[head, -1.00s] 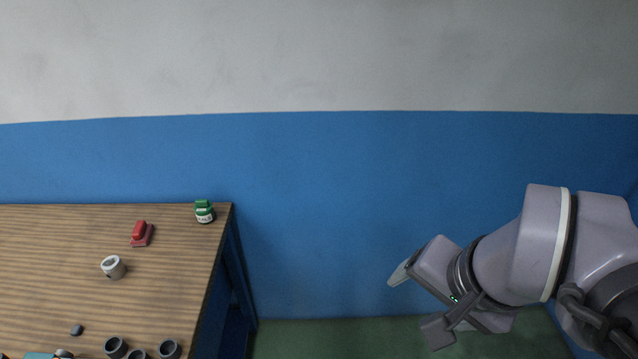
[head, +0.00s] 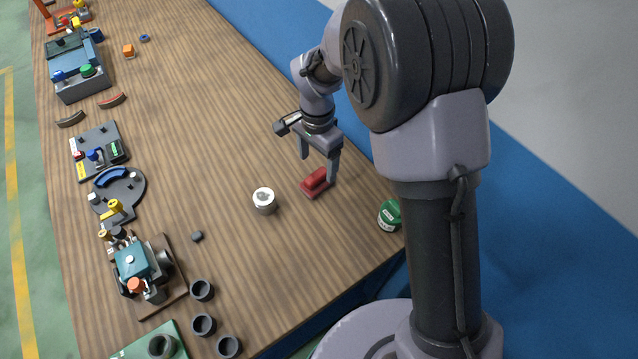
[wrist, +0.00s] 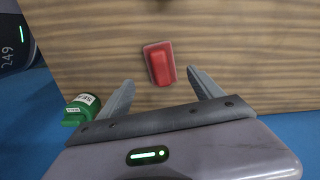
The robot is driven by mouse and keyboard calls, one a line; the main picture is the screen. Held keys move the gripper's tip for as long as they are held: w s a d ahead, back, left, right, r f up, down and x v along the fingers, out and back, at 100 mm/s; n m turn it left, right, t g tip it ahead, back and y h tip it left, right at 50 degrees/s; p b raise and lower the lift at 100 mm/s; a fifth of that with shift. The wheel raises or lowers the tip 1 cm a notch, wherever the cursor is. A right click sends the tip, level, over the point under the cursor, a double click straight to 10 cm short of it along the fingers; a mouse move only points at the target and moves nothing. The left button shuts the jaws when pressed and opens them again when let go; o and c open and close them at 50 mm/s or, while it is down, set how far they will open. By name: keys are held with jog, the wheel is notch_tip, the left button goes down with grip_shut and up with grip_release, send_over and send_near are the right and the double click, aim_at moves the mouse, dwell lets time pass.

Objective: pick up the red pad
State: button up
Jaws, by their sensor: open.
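The red pad (head: 316,182) lies on the wooden table near its wall-side edge, a dark red base with a brighter red raised grip on top. My gripper (head: 318,168) is open and empty above the table, its fingers pointing down close to the pad. In the wrist view the red pad (wrist: 159,63) shows just beyond the gap between the two spread fingertips of my gripper (wrist: 160,82). I see no finger touching the pad.
A white cup-like cylinder (head: 264,200) stands left of the pad. A green jar (head: 389,215) stands at the table edge, and it also shows in the wrist view (wrist: 80,108). Bare wood surrounds the pad.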

aim_at(317, 175)
jog(key=shift+s+f, duration=0.25)
jog(key=shift+f, duration=0.5)
jog(key=f+b, duration=0.1)
jog(key=f, duration=0.1)
jog(key=f+b, duration=0.1)
jog(key=f, duration=0.1)
jog(key=f+b, duration=0.1)
jog(key=shift+w+a+f, duration=0.1)
jog(key=shift+w+f, duration=0.15)
jog(key=shift+f, duration=0.15)
jog(key=shift+r, duration=0.15)
jog(key=shift+c, duration=0.2)
jog(key=c, duration=1.4)
